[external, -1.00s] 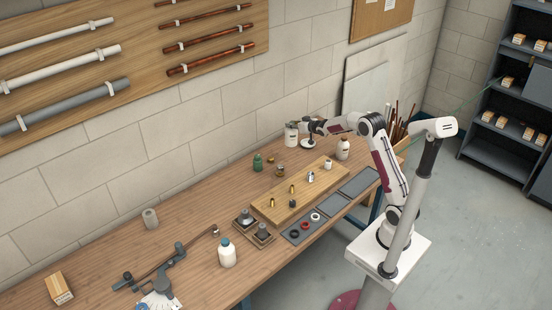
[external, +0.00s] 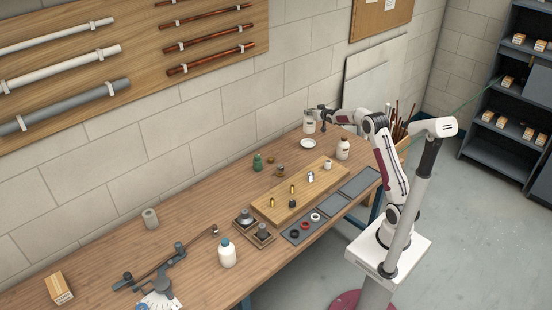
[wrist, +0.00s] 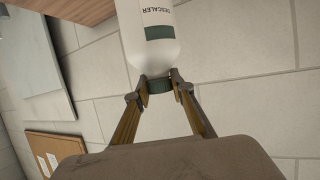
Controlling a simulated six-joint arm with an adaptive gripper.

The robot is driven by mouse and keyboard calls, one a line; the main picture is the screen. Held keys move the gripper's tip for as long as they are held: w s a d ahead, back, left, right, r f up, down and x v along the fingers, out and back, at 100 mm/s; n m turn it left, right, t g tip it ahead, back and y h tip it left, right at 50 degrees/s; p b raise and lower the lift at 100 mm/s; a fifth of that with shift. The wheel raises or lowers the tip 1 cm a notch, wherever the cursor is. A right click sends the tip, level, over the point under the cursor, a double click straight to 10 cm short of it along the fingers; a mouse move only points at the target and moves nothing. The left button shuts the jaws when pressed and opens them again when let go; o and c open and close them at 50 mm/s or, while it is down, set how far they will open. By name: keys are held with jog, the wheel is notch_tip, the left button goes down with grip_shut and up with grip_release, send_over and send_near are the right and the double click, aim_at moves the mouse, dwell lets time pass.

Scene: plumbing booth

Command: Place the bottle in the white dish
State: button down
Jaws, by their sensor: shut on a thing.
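My gripper (wrist: 161,88) is shut on the dark cap of a white bottle (wrist: 152,45) labelled DESCALER, seen in the wrist view. In the external view this bottle (external: 309,123) looks roughly upright near the wall, at the far end of the bench, with my gripper (external: 319,113) at its top. The white dish (external: 308,143) lies on the bench just in front of the bottle in the picture and looks empty. I cannot tell whether the bottle's base touches the bench.
A wooden board (external: 270,208) with small fittings lies nearer. The wall is close behind the held bottle.

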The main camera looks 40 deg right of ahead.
aim_at(311, 124)
jog(key=shift+r, duration=0.1)
jog(key=shift+f, duration=3.25)
jog(key=shift+f, duration=1.9)
jog(key=c, duration=1.7)
grip_release()
jog(key=shift+f, duration=0.1)
jog(key=shift+r, duration=0.2)
jog(key=shift+v, duration=6)
